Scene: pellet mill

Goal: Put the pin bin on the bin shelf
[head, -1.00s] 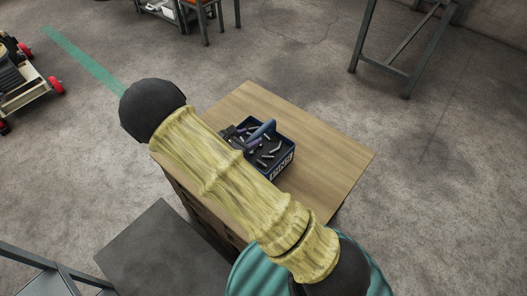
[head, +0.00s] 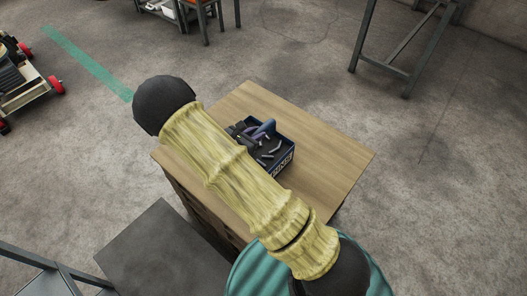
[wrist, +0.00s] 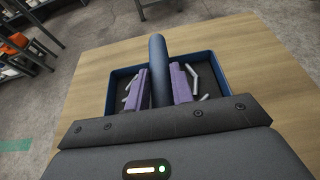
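The pin bin (head: 283,160) is a dark blue open box with a raised blue handle and several metal pins inside. It stands on the wooden table top, its left part hidden behind my arm in the head view. In the wrist view the bin (wrist: 219,91) lies straight ahead, its handle (wrist: 157,62) running down the middle. My gripper (wrist: 160,84) has its two purple-padded fingers on either side of the handle, close to it. Whether the pads touch the handle is hard to tell. The bin shelf cannot be made out for certain.
The wooden table (head: 325,150) has free room right of the bin. A dark metal-framed stand (head: 405,45) is at the upper right, and a grey flat-topped surface (head: 160,255) is at the lower left. A cart with red wheels (head: 28,80) is at the far left.

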